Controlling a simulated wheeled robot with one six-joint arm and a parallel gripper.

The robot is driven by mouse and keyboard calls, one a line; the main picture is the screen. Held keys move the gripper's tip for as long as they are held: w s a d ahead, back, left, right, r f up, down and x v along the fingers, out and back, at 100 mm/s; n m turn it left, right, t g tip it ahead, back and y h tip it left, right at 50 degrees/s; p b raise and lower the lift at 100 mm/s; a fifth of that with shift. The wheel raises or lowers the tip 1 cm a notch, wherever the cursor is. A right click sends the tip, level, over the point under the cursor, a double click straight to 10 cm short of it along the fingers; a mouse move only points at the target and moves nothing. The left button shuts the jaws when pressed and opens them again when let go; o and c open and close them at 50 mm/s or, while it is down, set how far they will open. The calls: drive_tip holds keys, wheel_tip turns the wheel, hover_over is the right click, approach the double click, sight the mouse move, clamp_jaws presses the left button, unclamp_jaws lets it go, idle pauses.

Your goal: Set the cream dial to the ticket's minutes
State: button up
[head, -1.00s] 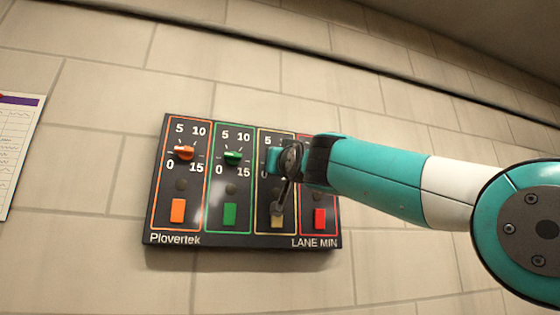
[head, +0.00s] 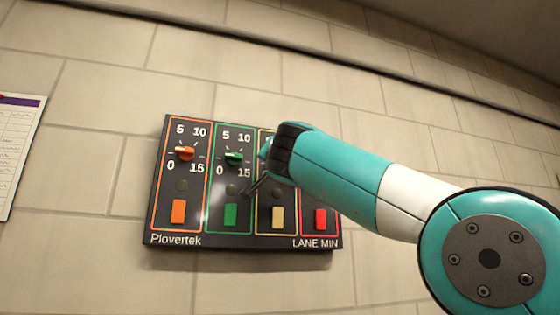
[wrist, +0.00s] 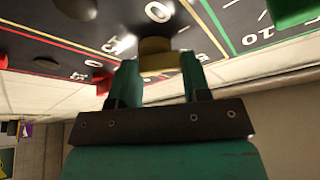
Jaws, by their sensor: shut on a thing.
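The cream dial (wrist: 157,46) sits between the teal fingers of my gripper (wrist: 159,70) in the wrist view, and the gripper is shut on it. In the head view the gripper hides this dial and the scale around it. A digit 0 shows close to the dial in the wrist view, but the pointer's setting cannot be read. The cream button (head: 277,218) is in view below. A paper with a purple header (head: 17,150) hangs at the left edge; its writing is too small to read, and I cannot tell if it is the ticket.
The dark panel (head: 215,243) is marked Plovertek and LANE MIN. The orange dial (head: 185,153) and green dial (head: 233,157) stand left of my gripper. Buttons in orange (head: 178,211), green (head: 230,215) and red (head: 320,219) sit low. My arm covers the red column's upper part.

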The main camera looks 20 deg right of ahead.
drive_tip(key=shift+r+m+g+h, duration=0.1)
drive_tip(key=shift+m+g+h, duration=0.45)
drive_tip(key=shift+m, duration=1.25)
drive_tip(key=shift+m+h, duration=0.25)
drive_tip(key=shift+m, duration=0.15)
drive_tip(key=o, duration=0.9)
drive_tip(key=shift+b+v, duration=4.25)
drive_tip(key=shift+v, duration=4.45)
